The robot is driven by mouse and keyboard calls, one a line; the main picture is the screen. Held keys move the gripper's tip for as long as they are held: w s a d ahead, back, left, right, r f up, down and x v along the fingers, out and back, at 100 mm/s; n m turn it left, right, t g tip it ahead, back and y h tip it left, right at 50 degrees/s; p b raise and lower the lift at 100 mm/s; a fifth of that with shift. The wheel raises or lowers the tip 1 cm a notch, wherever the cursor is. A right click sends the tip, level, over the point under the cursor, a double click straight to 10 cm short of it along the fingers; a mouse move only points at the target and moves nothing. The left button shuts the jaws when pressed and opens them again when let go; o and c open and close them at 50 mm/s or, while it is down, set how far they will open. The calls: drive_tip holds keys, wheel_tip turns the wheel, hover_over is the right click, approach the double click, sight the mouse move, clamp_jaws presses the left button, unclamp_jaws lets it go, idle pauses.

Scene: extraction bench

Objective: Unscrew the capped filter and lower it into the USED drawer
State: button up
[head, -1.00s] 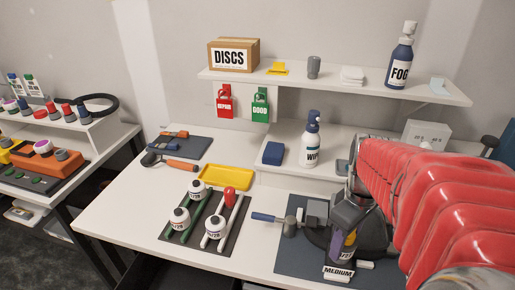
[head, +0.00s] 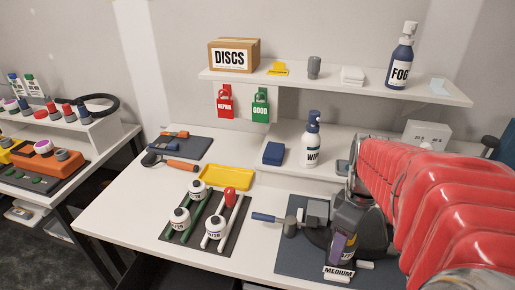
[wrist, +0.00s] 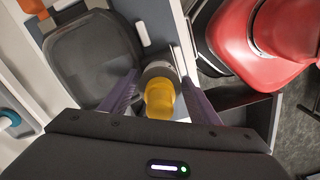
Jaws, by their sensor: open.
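In the wrist view, a yellow-capped cylinder (wrist: 159,98), which looks like the capped filter, stands between the two purple fingers of my gripper (wrist: 159,82). A grey ring or body shows at its far end. The fingers are open, with a gap visible on each side of the cap. In the head view my gripper (head: 343,247) is low at the front right of the bench, just behind the MEDIUM label (head: 338,273). It hides the filter there. I cannot make out a drawer marked USED in either view.
A grey mat (head: 290,258) lies under my gripper, with a blue-handled tool (head: 268,218) at its left. A dark rack (head: 180,233) holds several round white-bodied items. A yellow tray (head: 226,178) lies behind it. The bench's front left is clear.

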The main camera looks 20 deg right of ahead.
drive_tip(key=shift+d, duration=0.1)
drive_tip(key=m, duration=0.3)
drive_tip(key=shift+m, duration=0.4)
drive_tip(key=m, duration=0.3)
drive_tip(key=shift+m, duration=0.3)
drive_tip(key=m, duration=0.3)
drive_tip(key=shift+m, duration=0.3)
drive_tip(key=m, duration=1)
drive_tip(key=shift+m, duration=3.2)
